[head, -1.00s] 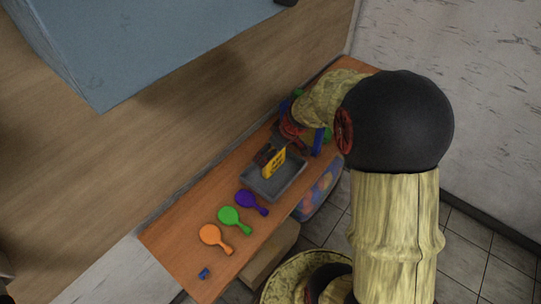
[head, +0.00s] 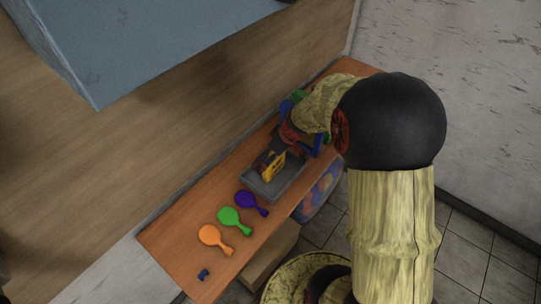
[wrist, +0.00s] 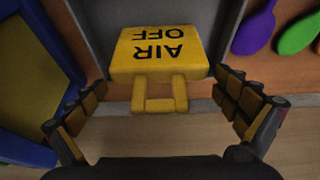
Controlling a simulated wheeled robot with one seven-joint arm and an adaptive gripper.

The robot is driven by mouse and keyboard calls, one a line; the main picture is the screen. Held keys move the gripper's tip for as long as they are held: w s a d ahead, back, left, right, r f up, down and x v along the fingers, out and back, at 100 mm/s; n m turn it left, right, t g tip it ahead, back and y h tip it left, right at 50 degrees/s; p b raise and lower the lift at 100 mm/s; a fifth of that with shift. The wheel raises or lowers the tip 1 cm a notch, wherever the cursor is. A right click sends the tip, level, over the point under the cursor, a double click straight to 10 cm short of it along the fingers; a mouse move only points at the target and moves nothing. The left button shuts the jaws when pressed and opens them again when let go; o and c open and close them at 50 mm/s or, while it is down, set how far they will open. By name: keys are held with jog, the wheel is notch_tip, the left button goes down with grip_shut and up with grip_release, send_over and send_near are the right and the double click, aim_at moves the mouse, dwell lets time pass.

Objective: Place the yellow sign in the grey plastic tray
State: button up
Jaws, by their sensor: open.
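The yellow sign (head: 273,168) is in the grey plastic tray (head: 284,190), leaning to one side in the head view. The wrist view shows the sign (wrist: 158,50) with "AIR OFF" upside down and its handle loop toward me. My gripper (wrist: 163,105) is open, with one finger on each side of the sign and a visible gap at both sides. The tray (wrist: 228,25) shows behind the sign in the wrist view. Part of the sign is hidden by my gripper in the head view.
A blue-framed object (wrist: 30,90) stands close beside my gripper. A wall runs behind the shelf.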

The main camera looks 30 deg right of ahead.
jog(key=shift+r, duration=0.2)
jog(key=p+v, duration=0.2)
jog(key=v, duration=1)
jog(key=s+a+r+m, duration=0.1)
jog(key=s+a+r, duration=0.4)
jog(key=a+r, duration=0.5)
jog(key=s+a+r+m+t+h, duration=0.1)
jog(key=s+a+r+m, duration=0.2)
jog(key=s, duration=0.8)
notch_tip(320, 180, up, 2)
jog(key=shift+a+r+h, duration=0.25)
jog(key=shift+a+h, duration=0.05)
jog(key=shift+a, duration=0.65)
jog(key=shift+s, duration=0.15)
notch_tip(320, 180, down, 4)
jog(key=b, duration=0.3)
jog(key=shift+r, duration=0.25)
